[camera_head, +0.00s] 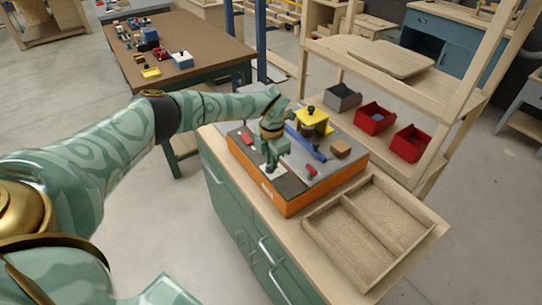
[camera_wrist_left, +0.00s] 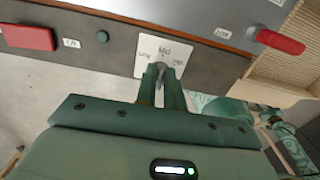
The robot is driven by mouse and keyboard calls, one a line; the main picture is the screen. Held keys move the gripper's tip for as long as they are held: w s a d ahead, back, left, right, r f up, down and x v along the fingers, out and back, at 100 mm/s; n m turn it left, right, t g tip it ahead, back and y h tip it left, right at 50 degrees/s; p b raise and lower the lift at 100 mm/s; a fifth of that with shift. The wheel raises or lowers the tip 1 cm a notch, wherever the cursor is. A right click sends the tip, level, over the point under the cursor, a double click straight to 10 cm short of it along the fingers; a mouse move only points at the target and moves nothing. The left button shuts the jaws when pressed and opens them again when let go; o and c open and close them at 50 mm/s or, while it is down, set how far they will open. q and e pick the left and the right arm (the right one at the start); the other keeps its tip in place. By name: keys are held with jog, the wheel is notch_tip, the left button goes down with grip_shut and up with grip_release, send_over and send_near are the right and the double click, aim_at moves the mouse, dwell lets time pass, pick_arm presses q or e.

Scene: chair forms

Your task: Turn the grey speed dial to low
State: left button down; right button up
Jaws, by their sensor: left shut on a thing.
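The grey speed dial (camera_wrist_left: 160,68) shows in the left wrist view, in front of a white plate (camera_wrist_left: 149,38) lettered Low at left, Mid at the top and High at right. My left gripper (camera_wrist_left: 160,82) is shut on the dial, which is mostly hidden between the fingers. I cannot tell which mark it points to. In the head view my left gripper (camera_head: 269,172) reaches down to the front of the orange-sided machine (camera_head: 292,205), and the dial is hidden there. My right gripper is not in view.
On the machine sit a yellow part (camera_head: 315,121), a blue lever (camera_head: 306,144) and a red handle (camera_head: 311,170). An empty wooden tray (camera_head: 425,237) stands to the right.

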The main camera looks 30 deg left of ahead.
pick_arm(q)
jog(key=n+p, duration=0.1)
jog(key=n, duration=0.1)
jog(key=n+p, duration=0.2)
jog(key=n, duration=0.1)
jog(key=shift+w+a+r, duration=0.1)
jog(key=shift+a+r, duration=0.1)
jog(key=shift+a+f+n+p, duration=0.15)
jog(key=shift+n+p, duration=0.75)
jog(key=shift+n, duration=1.4)
jog(key=c, duration=1.5)
grip_release()
jog(key=shift+r, duration=0.45)
notch_tip(320, 180, up, 15)
jog(key=p, duration=0.3)
jog(key=shift+r+p, duration=0.2)
jog(key=shift+p, duration=0.15)
